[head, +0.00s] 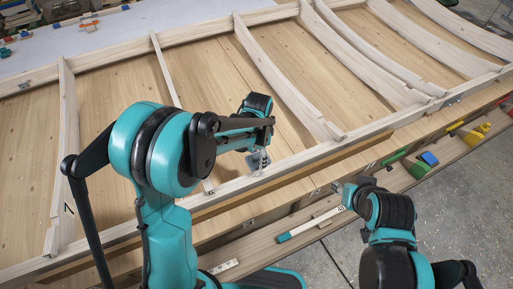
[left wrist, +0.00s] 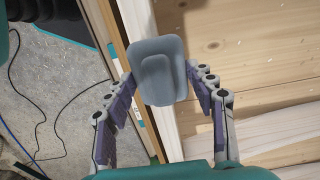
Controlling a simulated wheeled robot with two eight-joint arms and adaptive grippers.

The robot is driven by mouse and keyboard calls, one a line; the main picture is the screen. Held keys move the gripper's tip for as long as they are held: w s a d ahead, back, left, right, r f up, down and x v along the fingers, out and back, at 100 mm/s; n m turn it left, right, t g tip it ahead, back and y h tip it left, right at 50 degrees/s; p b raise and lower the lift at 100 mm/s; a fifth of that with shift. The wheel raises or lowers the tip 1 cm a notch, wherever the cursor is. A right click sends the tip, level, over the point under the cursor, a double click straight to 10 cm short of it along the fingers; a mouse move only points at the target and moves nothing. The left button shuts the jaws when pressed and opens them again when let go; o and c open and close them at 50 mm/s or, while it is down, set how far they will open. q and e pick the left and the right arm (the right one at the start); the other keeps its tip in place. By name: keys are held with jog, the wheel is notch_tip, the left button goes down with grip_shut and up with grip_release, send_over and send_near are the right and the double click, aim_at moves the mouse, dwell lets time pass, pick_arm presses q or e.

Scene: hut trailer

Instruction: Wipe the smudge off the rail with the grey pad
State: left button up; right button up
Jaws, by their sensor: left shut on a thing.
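The grey pad (left wrist: 158,72) is a rounded block with a raised middle, held between the fingers of my left gripper (left wrist: 165,88). In the head view my left gripper (head: 258,160) is over the long pale wooden front rail (head: 370,131), with the pad small and mostly hidden there. The rail also shows beneath the pad in the left wrist view (left wrist: 166,122); I cannot tell whether they touch. No smudge is clearly visible; the pad and gripper cover part of the rail. My right gripper (head: 344,192) is low at the right, away from the rail, its fingers unclear.
Curved wooden ribs (head: 280,83) cross the panel behind the rail. A lower ledge in front carries a teal-and-white tool (head: 310,225), a blue block (head: 428,158), a green item (head: 417,171) and a yellow one (head: 484,128). Floor is open at the right.

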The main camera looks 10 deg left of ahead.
aim_at(258, 155)
pick_arm(q)
jog(key=shift+s+r+p, duration=0.1)
jog(key=shift+r+p, duration=0.65)
jog(key=shift+r, duration=0.75)
